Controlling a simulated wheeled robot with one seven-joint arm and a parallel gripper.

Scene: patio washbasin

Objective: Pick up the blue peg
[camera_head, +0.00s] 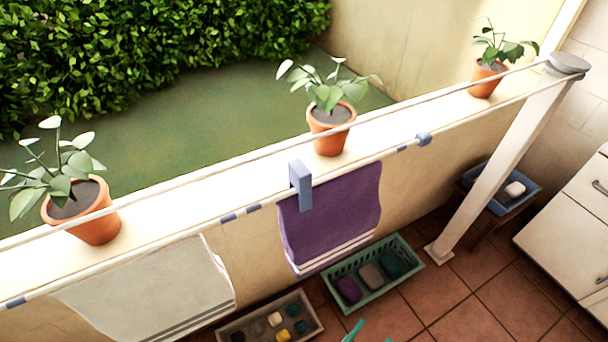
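A large blue peg (300,186) sits over the front rail at the top left corner of a purple towel (332,220). The towel hangs from the rail with white stripes near its lower edge. A smaller blue piece (424,139) is on the same rail to the right; I cannot tell if it is a peg. Two teal tips at the bottom edge look like the fingers of my gripper (370,333). They stand apart with only floor showing between them, well below the blue peg in the picture. The rest of my gripper is out of view.
Three potted plants (331,137) stand on the ledge behind the rail. A white towel (150,290) hangs at left. A green basket (350,292) and a divided tray (245,325) sit on the floor below. A white post (505,155) and cabinet (575,215) are at right.

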